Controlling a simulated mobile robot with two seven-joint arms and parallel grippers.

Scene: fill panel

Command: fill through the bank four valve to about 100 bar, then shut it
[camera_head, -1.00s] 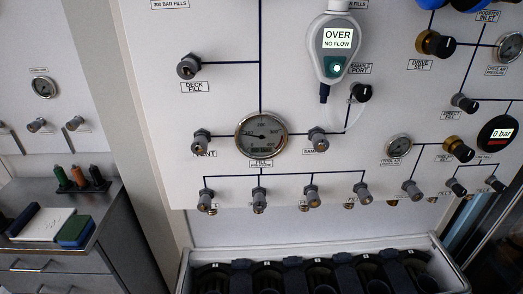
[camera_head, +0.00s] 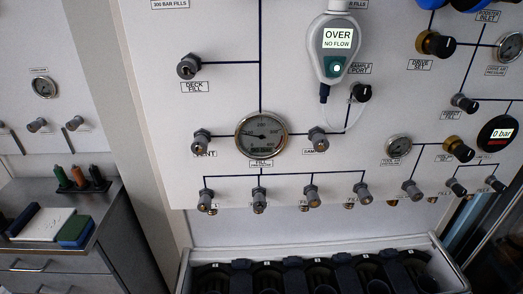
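A white fill panel (camera_head: 230,95) fills the middle of the view. A round fill pressure gauge (camera_head: 261,135) sits at its centre; its scale and needle are too small to read surely. Below it a dark line branches to a row of fill valves, with a first valve (camera_head: 205,201), a second (camera_head: 259,201), a third (camera_head: 312,197) and a fourth (camera_head: 363,193). Their labels are partly hidden, so I cannot tell the bank numbers. Neither of my grippers shows.
A hanging handheld meter (camera_head: 336,48) reads "OVER NO FLOW". A vent valve (camera_head: 201,141), sample valve (camera_head: 318,138) and deck fill valve (camera_head: 188,67) are nearby. A rack of dark cylinders (camera_head: 440,262) stands below. A grey cabinet (camera_head: 60,262) is at left.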

